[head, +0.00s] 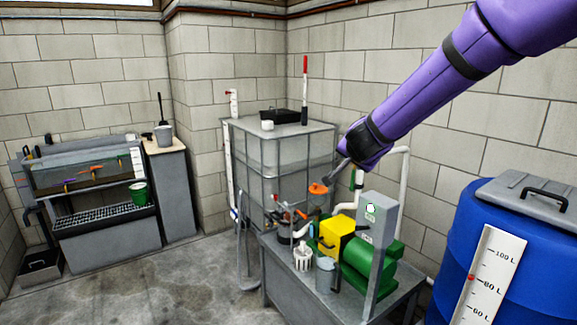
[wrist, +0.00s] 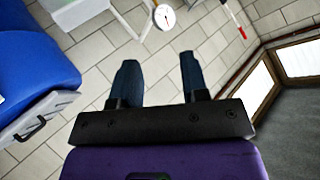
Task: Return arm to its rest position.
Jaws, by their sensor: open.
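My purple arm (head: 425,95) reaches in from the upper right of the head view, slanting down to the left. My gripper (head: 338,173) is at its end, above the bench with the pump and in front of the caged tank. In the wrist view my gripper (wrist: 159,62) has its two dark fingers apart, with nothing held between them. An orange piece (head: 318,188) shows just below the fingertips in the head view; I cannot tell whether they touch.
The grey bench (head: 282,262) carries a green motor (head: 368,268), a yellow box (head: 337,232) and a grey post. A blue barrel (head: 465,235) stands at right. The caged tank (head: 280,150) stands behind. A white pipe (head: 404,190) rises near the arm.

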